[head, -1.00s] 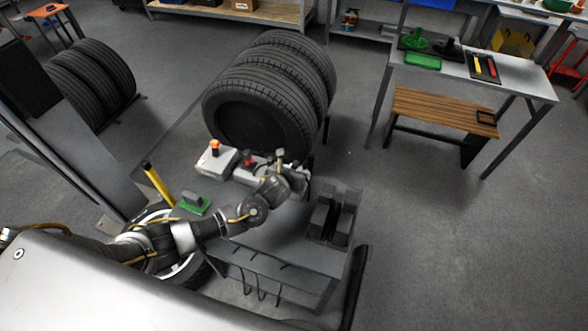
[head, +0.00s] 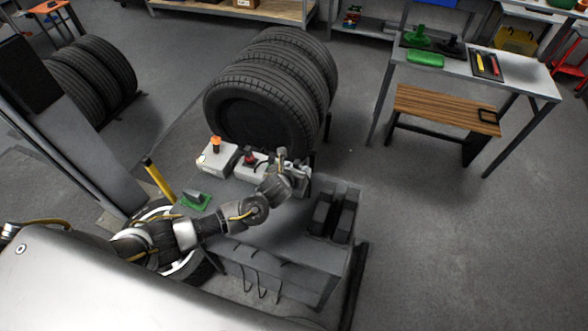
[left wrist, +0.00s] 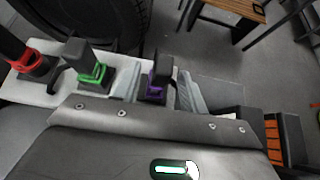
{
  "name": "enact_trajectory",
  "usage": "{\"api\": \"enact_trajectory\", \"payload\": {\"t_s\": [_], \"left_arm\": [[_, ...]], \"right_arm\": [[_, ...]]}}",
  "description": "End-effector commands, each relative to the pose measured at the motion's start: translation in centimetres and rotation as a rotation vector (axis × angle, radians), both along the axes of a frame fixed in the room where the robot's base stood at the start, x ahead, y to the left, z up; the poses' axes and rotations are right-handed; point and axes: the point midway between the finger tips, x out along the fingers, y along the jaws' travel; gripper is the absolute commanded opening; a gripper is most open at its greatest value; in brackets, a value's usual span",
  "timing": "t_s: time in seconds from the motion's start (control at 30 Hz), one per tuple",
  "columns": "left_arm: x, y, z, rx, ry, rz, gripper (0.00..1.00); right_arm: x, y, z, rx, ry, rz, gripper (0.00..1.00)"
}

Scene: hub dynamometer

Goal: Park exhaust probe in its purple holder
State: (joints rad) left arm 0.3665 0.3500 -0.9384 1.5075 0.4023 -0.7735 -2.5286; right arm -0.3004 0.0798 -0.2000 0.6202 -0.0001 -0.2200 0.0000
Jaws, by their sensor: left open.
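A black probe handle (left wrist: 160,68) stands upright in the left wrist view, with a purple holder part (left wrist: 155,87) around its lower end. It looks seated there, but its lower tip is hidden. My left gripper (left wrist: 157,90) is open, with one grey finger on each side of the handle and purple part. Gaps show between fingers and handle. In the head view the left gripper (head: 298,178) is at the right end of the row of grey boxes, and my wrist hides the probe and purple holder. My right gripper is not in view.
Beside it stand a black handle with green rings (left wrist: 88,68) and one with a red ring (left wrist: 30,62). Tyres (head: 262,105) stand just behind. A black two-part bin (head: 333,215) is right of my gripper. A green block (head: 194,200) lies on the bench's left.

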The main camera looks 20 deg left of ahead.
Motion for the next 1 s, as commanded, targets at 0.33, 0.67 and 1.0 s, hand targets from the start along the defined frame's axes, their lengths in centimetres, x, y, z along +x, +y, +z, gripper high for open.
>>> {"api": "enact_trajectory", "payload": {"t_s": [0.33,0.67,1.0], "left_arm": [[-3.8,0.2,2.3,0.0,-0.002,-0.002,0.43],[-8.3,0.5,5.4,-0.001,-0.001,-0.002,0.43],[-9.0,0.6,5.8,0.0,0.0,0.0,0.43]], "right_arm": [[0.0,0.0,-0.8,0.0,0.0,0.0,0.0],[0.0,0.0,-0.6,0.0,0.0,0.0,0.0],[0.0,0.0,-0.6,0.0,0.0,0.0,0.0]]}}
